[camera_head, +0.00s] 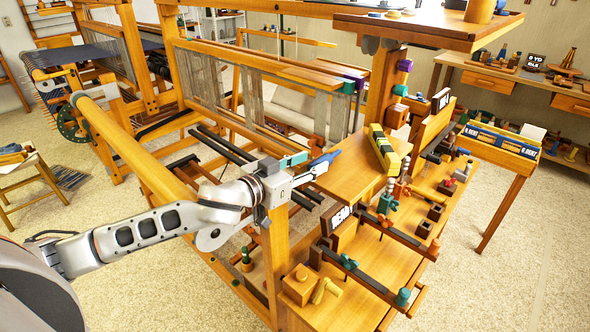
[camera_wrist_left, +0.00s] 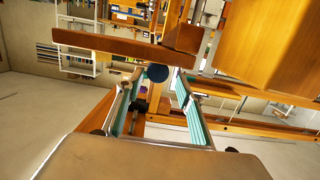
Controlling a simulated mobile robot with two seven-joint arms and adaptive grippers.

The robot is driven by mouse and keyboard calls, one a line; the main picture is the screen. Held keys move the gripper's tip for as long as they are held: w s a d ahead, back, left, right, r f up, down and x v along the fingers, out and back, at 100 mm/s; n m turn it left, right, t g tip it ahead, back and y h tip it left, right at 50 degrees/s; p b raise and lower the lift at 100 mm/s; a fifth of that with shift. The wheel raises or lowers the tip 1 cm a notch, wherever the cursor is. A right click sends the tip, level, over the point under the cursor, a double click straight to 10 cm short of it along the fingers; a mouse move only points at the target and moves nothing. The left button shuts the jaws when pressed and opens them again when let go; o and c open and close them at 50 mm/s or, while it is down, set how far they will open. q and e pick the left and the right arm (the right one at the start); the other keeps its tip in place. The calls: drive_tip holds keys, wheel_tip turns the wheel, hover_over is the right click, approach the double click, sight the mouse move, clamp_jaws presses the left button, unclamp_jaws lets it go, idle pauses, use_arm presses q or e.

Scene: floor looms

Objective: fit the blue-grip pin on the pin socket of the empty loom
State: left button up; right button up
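My left gripper (camera_head: 314,168) reaches in from the left over the near loom frame (camera_head: 273,262). In the left wrist view its two teal-padded fingers (camera_wrist_left: 160,88) stand apart. A round blue end, which looks like the blue-grip pin (camera_wrist_left: 157,73), shows between and just beyond the fingertips, with a gap visible at least on the right. In the head view a blue shape, likely the same grip (camera_head: 326,157), is at the fingertips beside a wooden board. The pin's shaft and the pin socket cannot be made out. My right gripper is not in view.
A bench (camera_head: 340,306) with dark bars, knobs and small blocks lies right of the gripper. A yellow-and-black block (camera_head: 384,150) sits on the board. A shelf (camera_head: 428,28) overhangs behind. A threaded loom (camera_head: 75,58) stands far left. Open floor lies at lower right.

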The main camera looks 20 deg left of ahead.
use_arm(q)
drive_tip(key=f+v, duration=0.1)
drive_tip(key=v, duration=0.5)
drive_tip(key=s+d+f+g, duration=0.1)
drive_tip(key=s+d+f, duration=0.15)
drive_tip(key=f, duration=0.65)
drive_tip(key=s+d+f+g, duration=0.1)
drive_tip(key=s+f, duration=0.2)
drive_tip(key=f, duration=0.6)
drive_tip(key=s+f+g+y, duration=0.2)
drive_tip(key=s+f, duration=1.5)
drive_tip(key=f, duration=0.1)
drive_tip(key=shift+d+f+y, duration=0.2)
drive_tip(key=shift+f+y, duration=0.15)
drive_tip(key=shift+y, duration=0.05)
drive_tip(key=shift+o, duration=0.5)
